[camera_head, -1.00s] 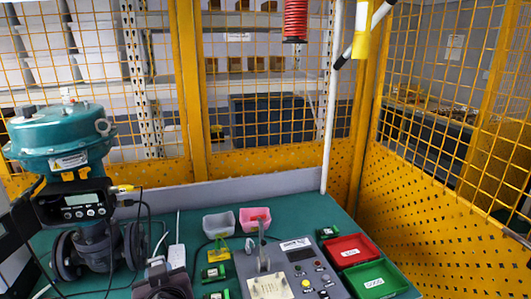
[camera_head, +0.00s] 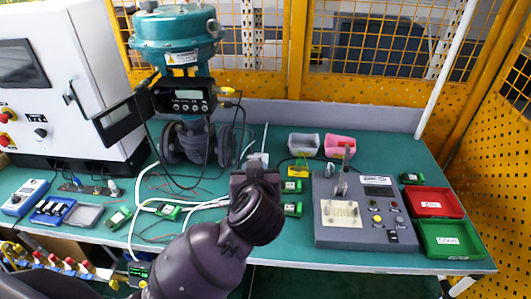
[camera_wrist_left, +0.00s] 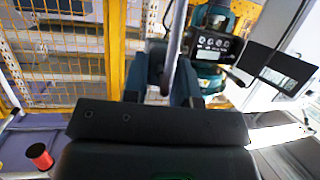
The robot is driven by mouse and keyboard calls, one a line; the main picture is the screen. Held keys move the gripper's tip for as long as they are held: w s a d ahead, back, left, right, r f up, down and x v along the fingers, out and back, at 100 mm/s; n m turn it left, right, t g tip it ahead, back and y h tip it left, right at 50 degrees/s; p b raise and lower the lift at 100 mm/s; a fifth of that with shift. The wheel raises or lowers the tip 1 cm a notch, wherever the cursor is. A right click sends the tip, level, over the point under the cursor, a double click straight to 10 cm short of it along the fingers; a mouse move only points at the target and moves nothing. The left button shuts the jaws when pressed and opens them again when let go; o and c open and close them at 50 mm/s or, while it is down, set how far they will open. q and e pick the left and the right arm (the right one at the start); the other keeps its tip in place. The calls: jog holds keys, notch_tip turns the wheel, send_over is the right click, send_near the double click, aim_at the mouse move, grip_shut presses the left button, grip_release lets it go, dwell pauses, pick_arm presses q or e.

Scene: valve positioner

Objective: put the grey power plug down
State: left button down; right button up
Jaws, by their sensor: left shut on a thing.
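My left gripper (camera_head: 245,178) is raised over the front of the green bench, left of the grey control box. It is shut on the grey power plug, which the wrist and fingers largely hide in the head view. In the left wrist view, which is upside down, the two dark fingers of the left gripper (camera_wrist_left: 163,82) close around a narrow grey piece, seemingly the plug (camera_wrist_left: 177,55). I cannot tell the plug's exact shape or tilt. My right gripper is not in view.
The valve (camera_head: 180,45) with its positioner (camera_head: 183,98) stands behind left. The grey control box (camera_head: 362,212), red bin (camera_head: 436,202) and green bin (camera_head: 450,240) are right. White cables and small green modules (camera_head: 168,211) lie around the gripper.

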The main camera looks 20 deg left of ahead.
pick_arm(q)
jog(key=s+d+r+m+t+h, duration=0.1)
jog(key=d+r+m+h, duration=0.3)
jog(key=d, duration=0.3)
jog(key=s+d+r+m+h, duration=0.1)
jog(key=d+r+m+h, duration=0.2)
jog(key=d+h, duration=0.25)
jog(key=shift+a+r+n+y, duration=1.8)
jog(key=shift+r+y, duration=0.75)
jog(key=shift+r, duration=0.65)
jog(key=w+a+f+n+y, duration=0.1)
jog(key=a+f, duration=0.2)
jog(key=f, duration=0.1)
jog(key=a+f+n+y, duration=0.1)
jog(key=a+f+y, duration=0.1)
jog(key=a+f, duration=0.1)
jog(key=w+a+f+n+g+y, duration=0.1)
jog(key=a+f+n+y, duration=0.1)
jog(key=a+f, duration=0.2)
jog(key=shift+w+f, duration=0.2)
jog(key=shift+f, duration=0.35)
jog(key=shift+w+f, duration=0.15)
jog(key=shift+f, duration=0.35)
jog(key=shift+s+f, duration=0.25)
jog(key=shift+f, duration=0.25)
